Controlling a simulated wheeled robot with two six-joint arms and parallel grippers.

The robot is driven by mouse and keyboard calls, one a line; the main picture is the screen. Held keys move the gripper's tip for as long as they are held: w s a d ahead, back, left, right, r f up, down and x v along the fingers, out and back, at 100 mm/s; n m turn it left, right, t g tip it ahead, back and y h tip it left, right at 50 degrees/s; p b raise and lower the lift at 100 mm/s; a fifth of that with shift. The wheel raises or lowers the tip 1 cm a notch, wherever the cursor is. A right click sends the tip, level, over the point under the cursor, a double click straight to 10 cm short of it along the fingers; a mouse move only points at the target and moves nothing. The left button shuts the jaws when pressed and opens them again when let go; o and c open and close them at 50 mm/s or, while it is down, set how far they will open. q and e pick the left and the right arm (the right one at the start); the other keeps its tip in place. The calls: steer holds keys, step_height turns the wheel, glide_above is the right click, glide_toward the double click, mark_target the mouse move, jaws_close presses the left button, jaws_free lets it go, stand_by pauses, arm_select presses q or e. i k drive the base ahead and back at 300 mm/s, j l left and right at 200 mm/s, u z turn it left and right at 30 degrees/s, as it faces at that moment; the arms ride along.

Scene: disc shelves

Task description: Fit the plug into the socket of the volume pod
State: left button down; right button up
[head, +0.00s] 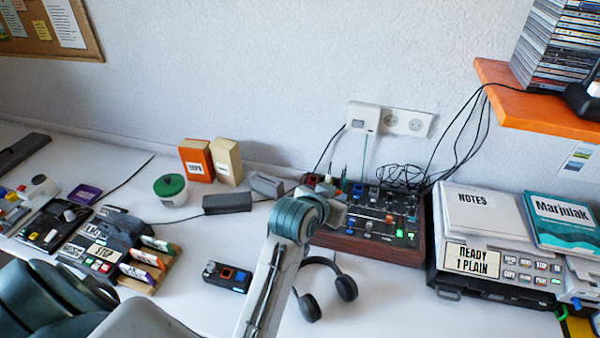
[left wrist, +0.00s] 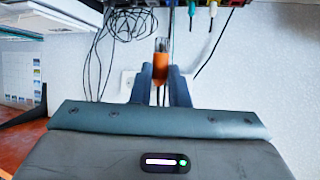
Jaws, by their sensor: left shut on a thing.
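My left gripper (head: 335,205) is at the left part of a brown-sided mixer console, partly hidden behind my own wrist in the head view. In the left wrist view, the left gripper (left wrist: 160,78) is shut on an orange plug (left wrist: 160,66) with a dark tip, which points toward the console edge and black cables at the top. The console (head: 375,250) carries knobs, sliders and lit buttons. A small dark box with a knob and coloured squares (head: 227,277) lies on the desk. No label shows which is the volume pod, and its socket cannot be made out.
Headphones (head: 340,283) lie in front of the console. A labelled machine (head: 480,272) stands to the right. Loose black cables (head: 400,174) lie behind the console.

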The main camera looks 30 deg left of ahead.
mark_target(228, 276)
steer(key=k+u, duration=0.1)
steer(key=u, duration=0.85)
steer(key=k+u, duration=0.15)
steer(key=u, duration=0.35)
steer(key=k+l+z, duration=0.35)
steer(key=i+j, duration=0.05)
steer(key=i, duration=0.05)
